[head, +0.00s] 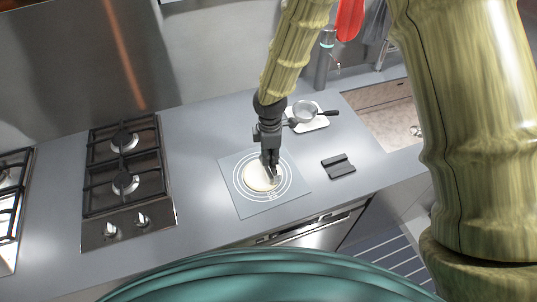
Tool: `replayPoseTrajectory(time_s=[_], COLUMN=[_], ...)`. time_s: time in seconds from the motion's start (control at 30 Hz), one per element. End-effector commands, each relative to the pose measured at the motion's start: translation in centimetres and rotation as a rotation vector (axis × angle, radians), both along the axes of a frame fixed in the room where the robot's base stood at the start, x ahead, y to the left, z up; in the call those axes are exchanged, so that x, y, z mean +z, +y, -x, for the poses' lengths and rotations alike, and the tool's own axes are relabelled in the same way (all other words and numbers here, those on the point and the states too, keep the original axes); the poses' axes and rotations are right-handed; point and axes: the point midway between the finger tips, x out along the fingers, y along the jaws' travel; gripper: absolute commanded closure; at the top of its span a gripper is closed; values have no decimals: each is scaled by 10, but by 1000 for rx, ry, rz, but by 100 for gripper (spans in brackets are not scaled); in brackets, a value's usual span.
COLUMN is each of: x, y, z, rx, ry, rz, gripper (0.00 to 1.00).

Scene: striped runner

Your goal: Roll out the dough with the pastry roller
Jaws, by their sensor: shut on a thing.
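The pale round dough (256,178) lies flat on a grey pastry mat (240,206) printed with white rings, on the counter in the head view. My gripper (270,163) points down over the right part of the dough. It is shut on a small dark thing, which I take to be the pastry roller (274,175). The roller is mostly hidden by the fingers, and I cannot tell whether it touches the dough.
A dark slotted holder (338,166) stands right of the mat. Behind it, a pan (305,112) sits on a white board. A gas hob (124,175) is at left, a sink (385,112) at right. The counter between hob and mat is clear.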

Motion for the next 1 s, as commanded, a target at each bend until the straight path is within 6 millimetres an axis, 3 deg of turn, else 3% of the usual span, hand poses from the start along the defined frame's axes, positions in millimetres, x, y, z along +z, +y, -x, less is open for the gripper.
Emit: replayPoseTrajectory(time_s=[0.17, 1.0], x=[2, 59], y=[0, 0], z=[2, 1], rx=[1, 1], ry=[4, 1], rz=[1, 0], gripper=[100, 100])
